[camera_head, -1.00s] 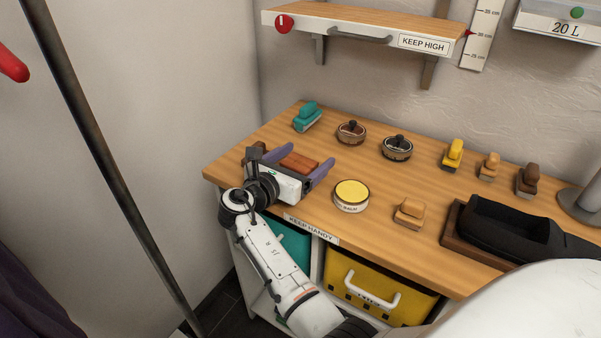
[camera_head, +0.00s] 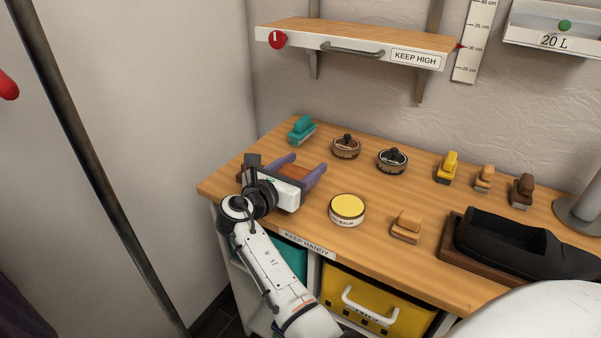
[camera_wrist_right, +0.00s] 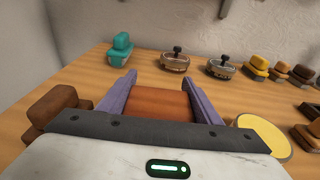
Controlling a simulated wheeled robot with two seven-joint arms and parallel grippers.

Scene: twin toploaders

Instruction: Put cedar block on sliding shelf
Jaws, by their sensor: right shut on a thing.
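The cedar block (camera_head: 294,172), a reddish-brown block, lies at the left part of the wooden bench top. It also shows in the right wrist view (camera_wrist_right: 157,104), between two purple fingers. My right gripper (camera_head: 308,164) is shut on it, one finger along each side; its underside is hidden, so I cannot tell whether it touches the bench. The sliding shelf (camera_head: 350,33) is a wooden board on wall brackets above the bench, with a white front, a grey handle, a red knob and a "KEEP HIGH" label. Its top looks bare. My left gripper is not in view.
A brown brush (camera_wrist_right: 52,103) stands close left of my right gripper. A teal brush (camera_head: 301,130), two round tins with knobs, a yellow-topped tin (camera_head: 347,209) and several brushes share the bench (camera_head: 395,195). A height scale (camera_head: 474,40) hangs right of the shelf.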

